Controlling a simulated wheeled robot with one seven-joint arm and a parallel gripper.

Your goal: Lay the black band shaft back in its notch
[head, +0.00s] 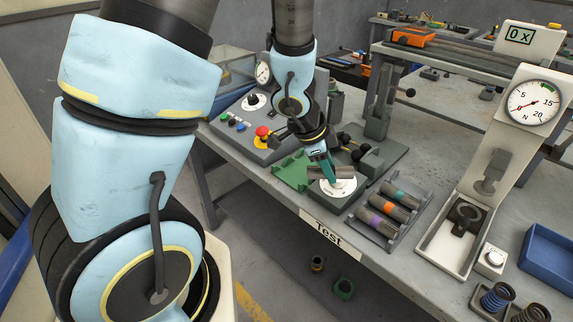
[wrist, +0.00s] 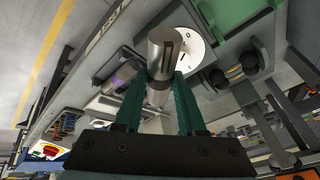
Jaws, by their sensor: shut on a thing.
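My gripper (head: 329,178) is shut on a grey metal shaft (head: 345,172), held roughly level over a white round dial (head: 338,187). In the wrist view the green fingers of my gripper (wrist: 159,88) close on the shaft (wrist: 162,48), whose near end shows a dark slot. Its band colour is hidden or too dark to tell. A grey rack (head: 408,228) to the right holds shafts with a teal band (head: 397,193), an orange band (head: 389,208) and a purple band (head: 376,222). I cannot make out an empty notch in the rack.
A green block (head: 291,170) lies left of the dial. A control box with a red button (head: 262,131) stands further left. A press with a gauge (head: 533,103) and a blue bin (head: 548,255) stand at the right. The table's front edge has a "Test" label (head: 328,232).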

